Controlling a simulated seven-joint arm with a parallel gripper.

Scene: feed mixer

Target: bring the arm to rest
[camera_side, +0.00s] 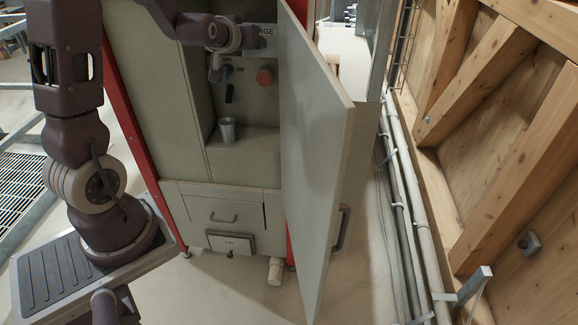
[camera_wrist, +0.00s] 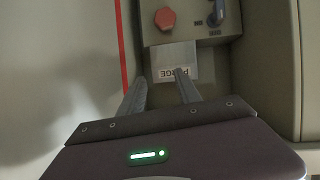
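My gripper (camera_wrist: 158,88) shows in the wrist view with its two grey fingers apart and nothing between them. In the side view my gripper (camera_side: 216,72) hangs in the upper part of the open cabinet (camera_side: 190,95), with my arm reaching in from the upper left. It is above a metal cup (camera_side: 227,131) that stands on the cabinet's ledge, and clear of it. The fingers appear in front of a pale label (camera_wrist: 174,62), partly covering its lettering. Whether they touch anything behind is not clear.
The cabinet door (camera_side: 314,150) stands open on the right. A red knob (camera_side: 265,76) and a dark lever (camera_side: 229,93) are inside near my gripper. Below are a drawer (camera_side: 224,213) and a small panel (camera_side: 231,243). Pipes (camera_side: 408,180) and a wooden wall are at right.

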